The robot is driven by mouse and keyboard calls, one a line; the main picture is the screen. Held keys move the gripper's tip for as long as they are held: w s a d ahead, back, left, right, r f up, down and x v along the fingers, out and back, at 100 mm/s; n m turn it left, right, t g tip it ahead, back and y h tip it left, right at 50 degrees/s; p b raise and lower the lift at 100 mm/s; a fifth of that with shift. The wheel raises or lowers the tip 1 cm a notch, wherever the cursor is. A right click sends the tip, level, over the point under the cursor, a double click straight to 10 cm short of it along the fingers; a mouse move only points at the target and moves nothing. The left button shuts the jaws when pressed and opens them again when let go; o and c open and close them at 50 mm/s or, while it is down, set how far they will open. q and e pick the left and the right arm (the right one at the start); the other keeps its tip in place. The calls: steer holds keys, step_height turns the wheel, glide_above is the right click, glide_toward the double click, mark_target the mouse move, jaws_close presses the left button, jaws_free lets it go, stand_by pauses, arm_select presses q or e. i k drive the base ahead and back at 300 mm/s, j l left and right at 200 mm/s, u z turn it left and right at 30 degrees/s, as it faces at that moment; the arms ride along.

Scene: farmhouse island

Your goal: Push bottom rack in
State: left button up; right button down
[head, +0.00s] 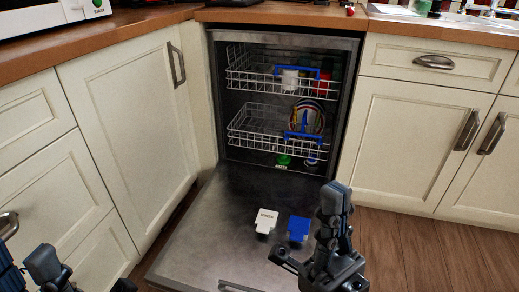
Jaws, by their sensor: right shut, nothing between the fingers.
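The dishwasher's bottom rack (258,142) is a white wire basket with a blue handle (304,135) on its front, in the lower part of the open cavity. I cannot tell whether it is fully seated. A colourful striped plate stands in it (308,115). My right gripper (336,197) is shut and empty above the right part of the lowered door (200,235), in front of the rack and apart from it. My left gripper (70,271) is partly in view at the lower left corner, away from the rack. Its jaw state is unclear.
The top rack (248,80) is inside with a white cup (290,79) and a red item (322,84). Green items (283,160) show under the bottom rack. White (266,221) and blue (298,228) pieces lie on the door. Cabinets flank both sides; wood floor is clear at right.

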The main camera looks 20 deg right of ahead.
mark_target(282, 125)
steer(key=k+l+u, duration=0.2)
steer(key=l, duration=0.2)
steer(key=k+l+u, duration=0.15)
steer(key=l, duration=0.25)
steer(key=k+l+u, duration=0.2)
steer(key=l, duration=0.2)
steer(key=k+l+u, duration=0.15)
steer(key=l, duration=0.2)
steer(key=i+l+u, duration=0.1)
steer(key=l+u, duration=0.3)
steer(key=l, duration=0.45)
steer(key=l+u, duration=0.35)
steer(key=l, duration=0.5)
steer(key=i+l+u, duration=0.15)
steer(key=i+l, duration=0.15)
steer(key=i+l+u, duration=0.15)
steer(key=i+l, duration=0.15)
steer(key=l, duration=0.25)
